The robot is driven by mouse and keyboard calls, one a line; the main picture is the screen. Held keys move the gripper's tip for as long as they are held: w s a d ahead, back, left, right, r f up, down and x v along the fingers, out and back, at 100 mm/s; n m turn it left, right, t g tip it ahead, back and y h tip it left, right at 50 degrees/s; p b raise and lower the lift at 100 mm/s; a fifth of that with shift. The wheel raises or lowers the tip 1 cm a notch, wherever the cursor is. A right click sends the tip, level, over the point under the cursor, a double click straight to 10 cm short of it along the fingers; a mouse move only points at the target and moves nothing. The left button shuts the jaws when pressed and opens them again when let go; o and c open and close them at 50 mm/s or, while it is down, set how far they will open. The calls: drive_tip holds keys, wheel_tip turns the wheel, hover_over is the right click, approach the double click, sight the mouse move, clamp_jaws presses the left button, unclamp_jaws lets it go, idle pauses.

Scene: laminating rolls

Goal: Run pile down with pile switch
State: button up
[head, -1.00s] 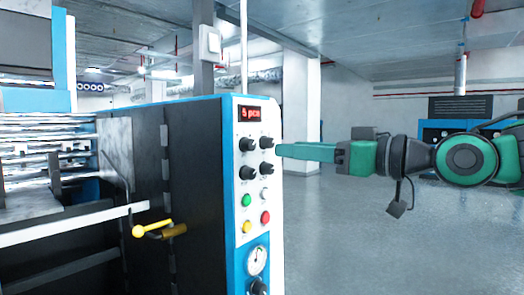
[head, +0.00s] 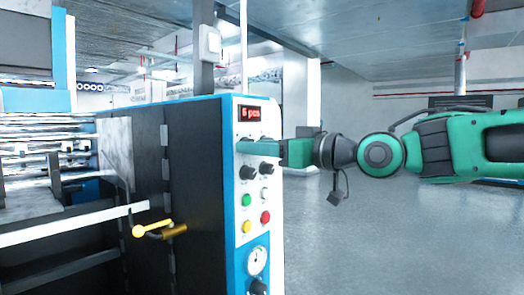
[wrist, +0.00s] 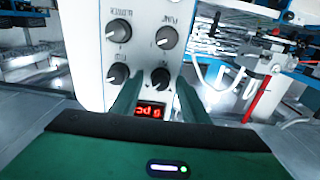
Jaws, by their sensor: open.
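The control panel (head: 236,210) of the blue and white machine stands at the picture's middle in the head view, with a red lit display (head: 250,114). It has several black knobs; two lower ones show, at left (head: 247,172) and right (head: 266,170). My green gripper (head: 243,147) is open and covers the upper knobs. The wrist view shows the panel upside down. There my gripper (wrist: 158,79) has its fingertips on either side of the knob nearest the display, the upper-left knob (wrist: 160,77). Contact cannot be told. The labels are too small to tell which is the pile switch.
Below the knobs sit green (head: 246,200), yellow (head: 247,227) and red (head: 265,217) buttons and a gauge (head: 257,261). A yellow-tipped lever (head: 150,230) juts out left of the panel. The floor to the right is open.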

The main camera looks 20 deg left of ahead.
drive_tip(key=shift+c, duration=0.2)
clamp_jaws()
